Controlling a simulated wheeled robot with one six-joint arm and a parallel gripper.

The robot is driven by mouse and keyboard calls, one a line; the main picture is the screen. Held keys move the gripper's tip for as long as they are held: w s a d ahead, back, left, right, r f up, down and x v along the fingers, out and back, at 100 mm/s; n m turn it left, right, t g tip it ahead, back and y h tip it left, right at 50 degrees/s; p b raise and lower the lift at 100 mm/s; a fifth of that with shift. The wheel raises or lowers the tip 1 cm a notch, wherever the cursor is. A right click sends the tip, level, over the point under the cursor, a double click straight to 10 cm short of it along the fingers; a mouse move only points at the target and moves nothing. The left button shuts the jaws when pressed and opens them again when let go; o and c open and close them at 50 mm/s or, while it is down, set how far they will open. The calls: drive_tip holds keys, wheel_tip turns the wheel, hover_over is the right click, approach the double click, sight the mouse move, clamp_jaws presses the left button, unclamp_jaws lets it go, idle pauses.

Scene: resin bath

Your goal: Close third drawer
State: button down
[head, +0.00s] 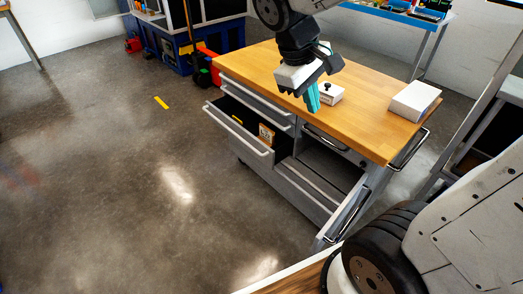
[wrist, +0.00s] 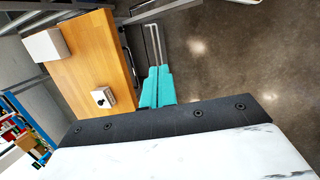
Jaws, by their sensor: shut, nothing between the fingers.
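The wooden-topped drawer cabinet (head: 285,75) stands in the middle of the head view. On its left side an upper drawer (head: 255,100) shows a long handle; below it a drawer (head: 238,132) is pulled out, with a small labelled box (head: 266,134) inside. A lower-right front (head: 343,218) with a bar handle also stands out from the cabinet. I cannot tell which one is the third drawer. My gripper (head: 312,97) has teal fingers, shut and empty, near the cabinet top's front edge and apart from the pulled-out drawer. Its fingers show in the wrist view (wrist: 157,88).
A white box (head: 414,100) and a small white box with a black knob (head: 330,93) sit on the cabinet top. A blue workbench (head: 180,55) is behind at left. Concrete floor is clear in front and to the left.

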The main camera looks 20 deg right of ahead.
drive_tip(key=w+a+f+n+h, duration=0.1)
drive_tip(key=w+f+n+h, duration=0.25)
drive_tip(key=w+f, duration=0.5)
drive_tip(key=w+a+f+n+h, duration=0.15)
drive_tip(key=w+f+n, duration=0.4)
drive_tip(key=w, duration=0.55)
drive_tip(key=w+a+f+n+t+h, duration=0.1)
drive_tip(key=w+f+n, duration=0.15)
drive_tip(key=f, duration=0.35)
drive_tip(key=w+a+f+n+t+h, duration=0.1)
drive_tip(key=w+a+f, duration=0.15)
drive_tip(key=f, duration=0.35)
drive_tip(key=n+t, duration=0.2)
drive_tip(key=n, duration=0.3)
approach(268, 150)
drive_tip(key=x, duration=0.5)
drive_tip(key=shift+f, duration=0.45)
drive_tip(key=shift+w+d, duration=0.15)
drive_tip(key=shift+d, duration=0.3)
drive_tip(key=shift+d, duration=0.1)
